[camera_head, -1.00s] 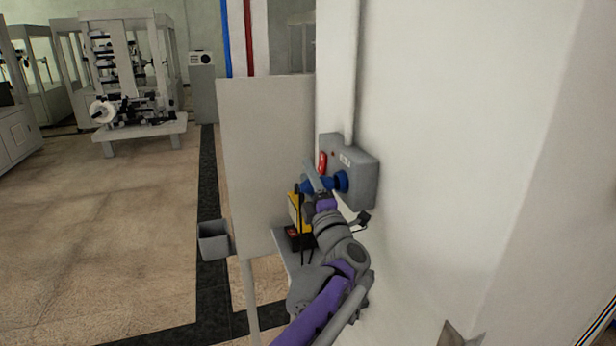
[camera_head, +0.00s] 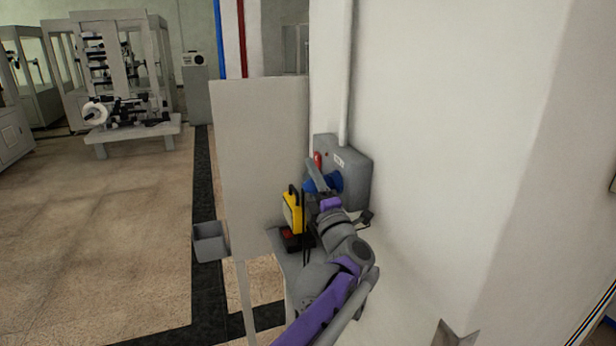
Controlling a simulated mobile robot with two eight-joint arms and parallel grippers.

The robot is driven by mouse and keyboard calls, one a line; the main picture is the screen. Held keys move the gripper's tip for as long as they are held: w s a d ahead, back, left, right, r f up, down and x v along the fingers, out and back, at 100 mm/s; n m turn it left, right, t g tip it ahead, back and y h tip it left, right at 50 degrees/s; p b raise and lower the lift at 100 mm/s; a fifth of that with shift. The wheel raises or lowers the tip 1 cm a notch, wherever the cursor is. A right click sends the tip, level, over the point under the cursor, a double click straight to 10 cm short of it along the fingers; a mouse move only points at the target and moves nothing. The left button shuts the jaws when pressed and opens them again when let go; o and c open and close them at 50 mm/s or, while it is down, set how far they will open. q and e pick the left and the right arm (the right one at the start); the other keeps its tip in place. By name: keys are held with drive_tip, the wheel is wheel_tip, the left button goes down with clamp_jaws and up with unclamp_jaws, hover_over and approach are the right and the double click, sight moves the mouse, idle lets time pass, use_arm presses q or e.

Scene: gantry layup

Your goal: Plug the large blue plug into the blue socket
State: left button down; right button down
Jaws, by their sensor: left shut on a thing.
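The grey socket box (camera_head: 356,166) is fixed to the white wall, with a red part on its left side and a pale label. The blue socket (camera_head: 336,181) sticks out from the box's face. My left gripper (camera_head: 317,178) is shut on the large blue plug (camera_head: 311,187), right in front of the socket. My right gripper is not in view.
A yellow device (camera_head: 292,210) stands on a small shelf below the socket box, beside my left arm. A tall grey panel (camera_head: 258,160) stands to the left, with a grey bin (camera_head: 210,242) at its side.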

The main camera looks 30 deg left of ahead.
use_arm(q)
drive_tip(key=shift+w+d, duration=0.15)
drive_tip(key=shift+w, duration=0.05)
drive_tip(key=shift+c, duration=1.3)
unclamp_jaws()
drive_tip(key=shift+d, duration=0.1)
drive_tip(key=b+v, duration=0.2)
drive_tip(key=v, duration=0.8)
drive_tip(key=shift+s+d+f, duration=0.2)
drive_tip(key=shift+s, duration=0.05)
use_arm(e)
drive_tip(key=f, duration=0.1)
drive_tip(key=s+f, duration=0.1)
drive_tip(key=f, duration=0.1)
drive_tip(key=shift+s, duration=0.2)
